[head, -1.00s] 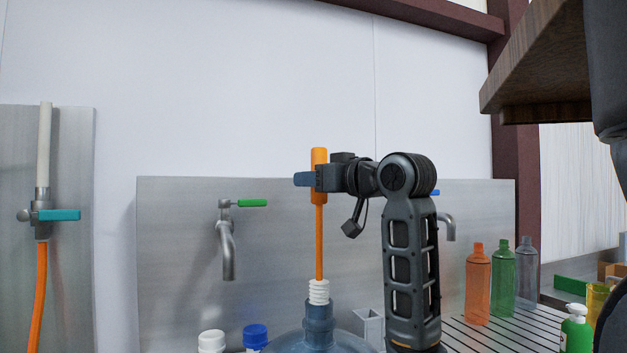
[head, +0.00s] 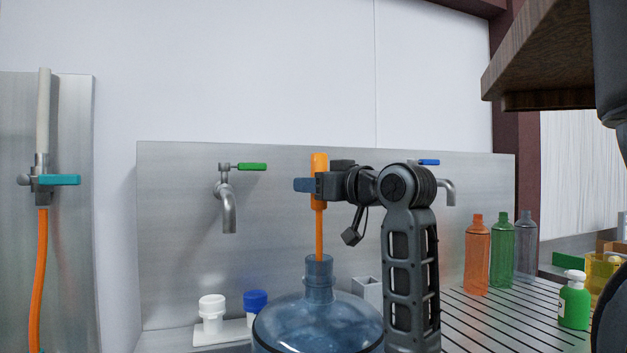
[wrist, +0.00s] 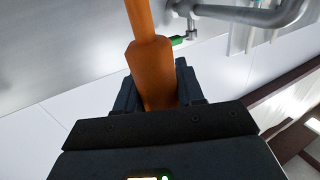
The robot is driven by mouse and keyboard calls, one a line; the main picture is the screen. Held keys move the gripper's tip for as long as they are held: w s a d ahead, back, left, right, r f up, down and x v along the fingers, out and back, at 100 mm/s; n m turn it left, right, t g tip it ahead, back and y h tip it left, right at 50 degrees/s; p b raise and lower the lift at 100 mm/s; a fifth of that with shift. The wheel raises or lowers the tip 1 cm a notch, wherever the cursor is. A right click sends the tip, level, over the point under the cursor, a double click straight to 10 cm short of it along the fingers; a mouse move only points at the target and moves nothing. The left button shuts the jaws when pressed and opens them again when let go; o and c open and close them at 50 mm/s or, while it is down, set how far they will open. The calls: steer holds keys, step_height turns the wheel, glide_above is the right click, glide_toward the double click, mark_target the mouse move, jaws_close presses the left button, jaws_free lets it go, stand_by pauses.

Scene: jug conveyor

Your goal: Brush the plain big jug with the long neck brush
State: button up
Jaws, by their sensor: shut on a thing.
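The plain big jug (head: 318,322) is clear blue and stands upright at the bottom middle of the head view. Its lower part is cut off by the frame edge. The long neck brush has an orange handle and shaft (head: 319,232). My gripper (head: 308,185) is shut on the brush's thick handle, above the jug. The brush hangs upright, and its shaft runs down into the jug's neck (head: 319,272). The white bristle head is not clearly visible in the jug. In the wrist view the orange handle (wrist: 152,75) sits between my fingers.
A green-handled tap (head: 228,205) and a blue-handled tap (head: 447,190) are on the steel back panel. White (head: 211,312) and blue (head: 255,302) caps stand left of the jug. Orange (head: 477,258), green and grey bottles and a green pump bottle (head: 574,302) stand right. A wooden shelf (head: 545,70) overhangs there.

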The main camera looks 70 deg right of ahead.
steer(key=f, duration=0.1)
steer(key=f+b, duration=0.1)
steer(key=f, duration=0.1)
steer(key=f+b, duration=0.1)
steer(key=shift+s+a+f, duration=0.15)
steer(key=shift+s+a, duration=0.1)
steer(key=shift+w+f+b, duration=0.1)
steer(key=shift+f+b, duration=0.2)
steer(key=shift+b, duration=0.05)
step_height(320, 180, up, 14)
steer(key=p, duration=1.3)
steer(key=shift+d+r, duration=0.25)
steer(key=shift+w+p, duration=0.15)
steer(key=shift+p, duration=0.15)
step_height(320, 180, up, 10)
steer(key=p, duration=0.3)
glide_above(314, 209)
steer(key=w+d, duration=0.1)
steer(key=d, duration=0.1)
steer(key=shift+d, duration=0.15)
